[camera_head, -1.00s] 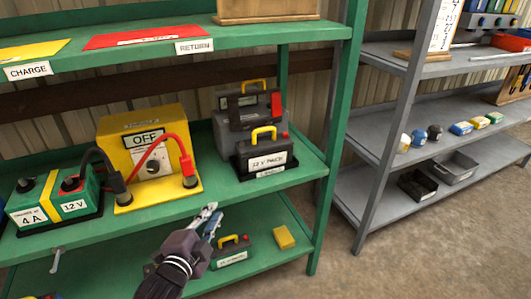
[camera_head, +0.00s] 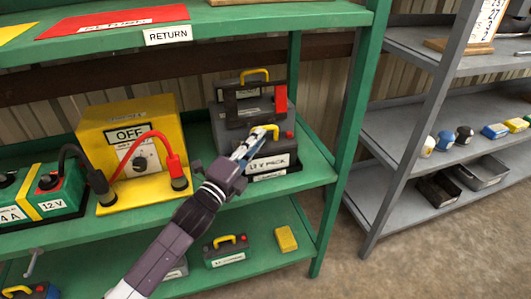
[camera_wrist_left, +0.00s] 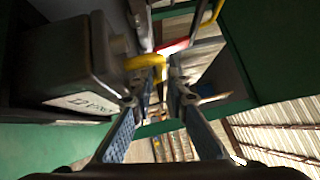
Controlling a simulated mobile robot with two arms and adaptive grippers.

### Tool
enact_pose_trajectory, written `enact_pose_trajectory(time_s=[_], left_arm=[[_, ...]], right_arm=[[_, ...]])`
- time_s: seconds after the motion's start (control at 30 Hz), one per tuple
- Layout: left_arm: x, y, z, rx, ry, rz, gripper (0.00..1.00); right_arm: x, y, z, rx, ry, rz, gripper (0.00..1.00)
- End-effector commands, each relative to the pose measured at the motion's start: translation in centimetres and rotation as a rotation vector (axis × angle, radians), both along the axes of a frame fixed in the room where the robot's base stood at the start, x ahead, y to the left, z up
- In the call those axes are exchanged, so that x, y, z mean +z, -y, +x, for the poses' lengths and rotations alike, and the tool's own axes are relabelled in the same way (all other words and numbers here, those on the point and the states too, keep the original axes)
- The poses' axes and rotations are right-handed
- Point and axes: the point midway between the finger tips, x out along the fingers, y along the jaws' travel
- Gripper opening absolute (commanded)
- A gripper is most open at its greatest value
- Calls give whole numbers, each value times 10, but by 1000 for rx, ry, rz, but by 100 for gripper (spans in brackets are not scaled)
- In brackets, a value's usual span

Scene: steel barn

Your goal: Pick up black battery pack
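The black battery pack (camera_head: 283,151) stands upright on the middle green shelf at the right, with a white "12 V PACK" label and a yellow handle (camera_head: 266,129) on top. My left gripper (camera_head: 250,143) reaches in from the front left and is at the handle, hiding part of the pack's left side. In the left wrist view the pack (camera_wrist_left: 70,55) is at the left. Its yellow handle (camera_wrist_left: 145,62) reaches the tips of my open left gripper (camera_wrist_left: 162,72), whose fingers stand apart. No firm hold shows. My right gripper is not in view.
A yellow charger (camera_head: 128,140) marked OFF, with cables, stands to the left. The upper green shelf (camera_head: 230,20) hangs above. A green battery (camera_head: 226,251) and a yellow block (camera_head: 286,238) sit below.

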Motion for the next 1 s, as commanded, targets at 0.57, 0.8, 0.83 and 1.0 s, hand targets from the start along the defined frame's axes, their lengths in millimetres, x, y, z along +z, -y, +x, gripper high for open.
enact_pose_trajectory(time_s=[0.57,0.8,0.83,1.0], left_arm=[[8,21,41,0,-1,0,15],[8,21,41,0,-1,0,0],[8,21,41,0,-1,0,0],[8,21,41,0,-2,0,0]], right_arm=[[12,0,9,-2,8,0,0],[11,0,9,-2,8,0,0],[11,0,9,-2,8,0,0],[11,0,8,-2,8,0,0]])
